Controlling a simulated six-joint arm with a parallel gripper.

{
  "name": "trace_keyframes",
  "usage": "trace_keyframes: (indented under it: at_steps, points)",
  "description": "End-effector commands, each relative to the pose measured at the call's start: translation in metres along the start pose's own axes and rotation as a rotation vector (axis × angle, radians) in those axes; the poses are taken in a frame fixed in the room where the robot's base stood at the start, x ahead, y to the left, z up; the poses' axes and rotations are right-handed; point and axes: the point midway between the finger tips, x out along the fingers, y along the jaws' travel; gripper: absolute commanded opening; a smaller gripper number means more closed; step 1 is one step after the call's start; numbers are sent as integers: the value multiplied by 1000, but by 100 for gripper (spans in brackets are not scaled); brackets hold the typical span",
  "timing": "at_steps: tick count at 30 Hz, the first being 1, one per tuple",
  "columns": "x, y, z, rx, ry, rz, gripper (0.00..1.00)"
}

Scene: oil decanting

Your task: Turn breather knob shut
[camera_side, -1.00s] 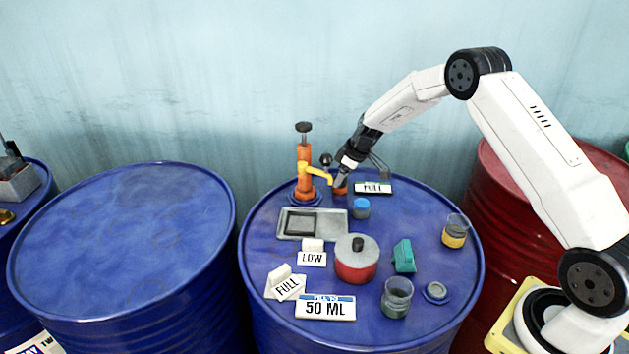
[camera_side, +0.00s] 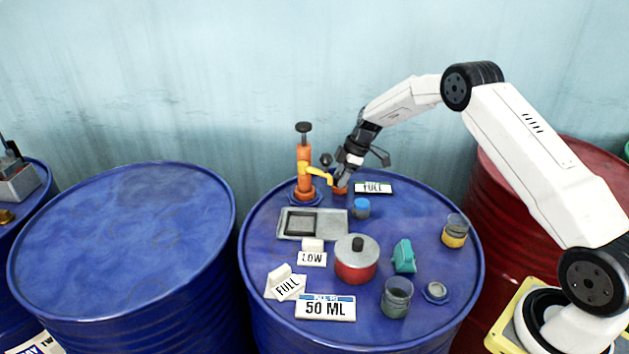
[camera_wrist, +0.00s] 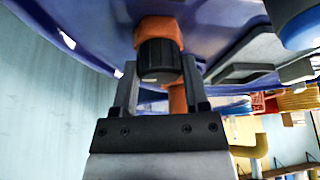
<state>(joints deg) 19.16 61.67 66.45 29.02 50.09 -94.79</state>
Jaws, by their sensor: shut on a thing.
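The breather knob (camera_wrist: 160,55) is a black ribbed cap on an orange fitting (camera_wrist: 157,27) in the wrist view. My gripper (camera_wrist: 160,84) is shut on it, one finger on each side. In the side view my gripper (camera_side: 342,181) points down at the orange fitting (camera_side: 340,190) on the blue drum's (camera_side: 262,290) far part, right of the orange pump (camera_side: 304,170) with its yellow spout. The black cap is hidden behind my fingers there.
A FULL sign (camera_side: 373,187) and a blue-capped jar (camera_side: 361,207) stand close to my gripper.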

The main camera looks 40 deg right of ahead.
Motion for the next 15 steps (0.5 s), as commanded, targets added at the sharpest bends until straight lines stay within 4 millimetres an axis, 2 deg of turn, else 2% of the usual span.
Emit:
trace_keyframes:
  at_steps: [7,8,9,10,11,15]
  points:
    - [0,0,1,-3,-2,-1,0]
    - [0,0,1,-3,-2,-1,67]
    - [0,0,1,-2,-2,-1,80]
    - [0,0,1,-2,-2,-1,89]
    - [0,0,1,-2,-2,-1,93]
    - [0,0,0,-1,-1,0,93]
